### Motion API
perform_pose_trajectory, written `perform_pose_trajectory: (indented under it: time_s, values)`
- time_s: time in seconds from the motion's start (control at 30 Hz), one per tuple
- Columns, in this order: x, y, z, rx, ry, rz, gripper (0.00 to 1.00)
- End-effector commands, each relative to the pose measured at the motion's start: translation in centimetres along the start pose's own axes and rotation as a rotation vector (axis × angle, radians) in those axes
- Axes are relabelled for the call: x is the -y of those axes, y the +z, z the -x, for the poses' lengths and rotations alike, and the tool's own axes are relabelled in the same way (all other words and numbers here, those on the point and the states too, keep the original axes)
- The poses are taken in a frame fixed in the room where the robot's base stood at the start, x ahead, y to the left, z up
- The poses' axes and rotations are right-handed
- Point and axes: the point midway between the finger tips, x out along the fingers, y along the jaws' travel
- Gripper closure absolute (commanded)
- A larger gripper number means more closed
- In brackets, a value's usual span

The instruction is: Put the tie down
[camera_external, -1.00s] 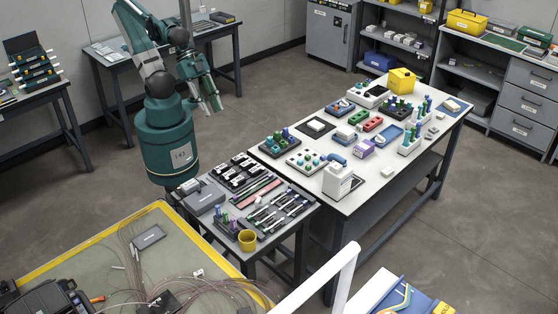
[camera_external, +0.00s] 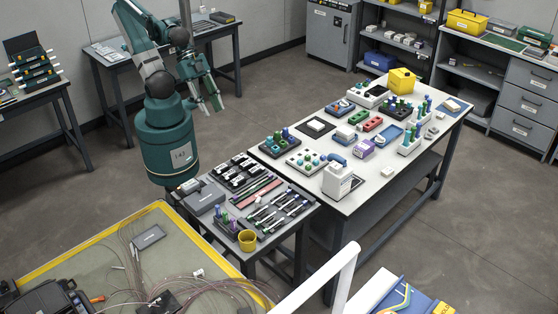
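My gripper (camera_external: 211,107) hangs in the air at the upper left of the external view, in front of the back table. Its two fingers point down and look spread apart, with a gap between them and nothing visible in it. I cannot make out a tie in this view; it is too small or hidden.
A dark table (camera_external: 309,215) with trays of tools stands to the right below my arm. A yellow cup (camera_external: 247,240) is at its front edge. A longer white-topped table (camera_external: 405,180) carries several coloured racks and bottles. A yellow-edged work mat (camera_external: 85,262) with loose fibres lies in front.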

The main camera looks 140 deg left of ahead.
Motion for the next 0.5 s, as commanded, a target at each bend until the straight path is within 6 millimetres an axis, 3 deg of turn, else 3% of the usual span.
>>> perform_pose_trajectory:
  time_s: [0.27,0.5]
  values:
    - [2.0,-2.6,-0.6,0.015,-0.034,0.062,0.71]
    - [5.0,-5.8,-1.6,0.037,-0.079,0.149,0.71]
